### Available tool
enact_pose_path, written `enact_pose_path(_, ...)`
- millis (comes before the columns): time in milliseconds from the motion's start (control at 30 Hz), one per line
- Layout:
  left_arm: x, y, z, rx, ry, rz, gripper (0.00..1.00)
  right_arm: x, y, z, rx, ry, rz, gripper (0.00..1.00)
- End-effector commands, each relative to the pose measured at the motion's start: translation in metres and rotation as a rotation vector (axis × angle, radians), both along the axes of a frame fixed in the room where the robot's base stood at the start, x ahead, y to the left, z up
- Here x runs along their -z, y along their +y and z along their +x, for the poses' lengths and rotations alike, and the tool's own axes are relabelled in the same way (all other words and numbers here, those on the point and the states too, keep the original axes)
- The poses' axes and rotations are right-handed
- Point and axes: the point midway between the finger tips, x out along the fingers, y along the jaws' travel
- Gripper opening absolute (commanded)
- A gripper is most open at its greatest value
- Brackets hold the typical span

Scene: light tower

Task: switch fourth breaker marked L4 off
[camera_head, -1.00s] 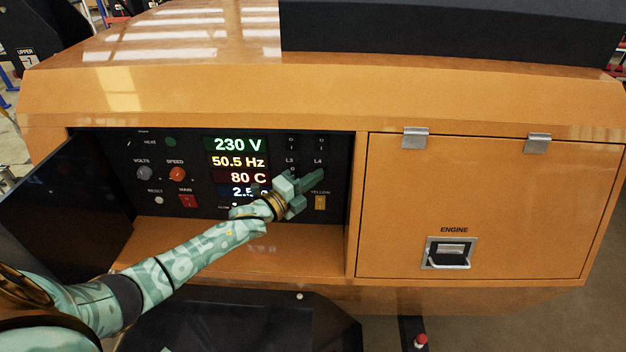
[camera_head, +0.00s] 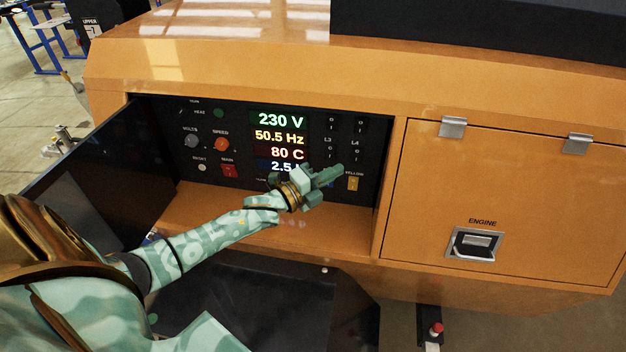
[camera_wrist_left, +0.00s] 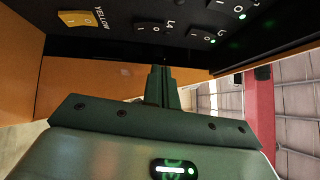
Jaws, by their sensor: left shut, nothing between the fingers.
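The L4 breaker (camera_head: 356,153) is a small black rocker at the right of the dark control panel, below its L4 label and above the yellow switch. In the left wrist view the L4 rocker (camera_wrist_left: 150,27) shows its marks beside the label. I see no green light lit next to it, while lights by neighbouring breakers glow green. My left gripper (camera_head: 341,169) is shut and empty, its fingertips near the panel just below L4. In the left wrist view the closed fingers (camera_wrist_left: 160,70) point at the panel; contact cannot be told. My right gripper is not in view.
The L3 breaker (camera_head: 328,152) is left of L4. The yellow switch (camera_head: 353,184) is just below. The displays (camera_head: 278,142) are left of the breakers. The panel's dark open door (camera_head: 100,170) is at the left, and the engine door (camera_head: 500,190) at the right is closed.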

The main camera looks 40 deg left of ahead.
Motion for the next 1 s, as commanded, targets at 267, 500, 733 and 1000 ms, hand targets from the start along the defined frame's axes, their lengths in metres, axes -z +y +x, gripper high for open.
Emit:
enact_pose_path(267, -0.004, 0.015, -0.042, 0.0, 0.001, 0.0, 0.0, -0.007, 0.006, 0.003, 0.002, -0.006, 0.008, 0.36)
enact_pose_path(500, -0.005, 0.018, -0.052, 0.001, -0.001, 0.0, 0.0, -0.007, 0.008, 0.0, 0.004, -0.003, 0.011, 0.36)
enact_pose_path(733, -0.005, 0.018, -0.052, 0.001, -0.001, 0.0, 0.0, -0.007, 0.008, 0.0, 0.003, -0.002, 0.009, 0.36)
enact_pose_path(1000, -0.005, 0.018, -0.051, 0.001, -0.001, 0.0, 0.0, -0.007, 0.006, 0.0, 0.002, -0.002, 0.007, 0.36)
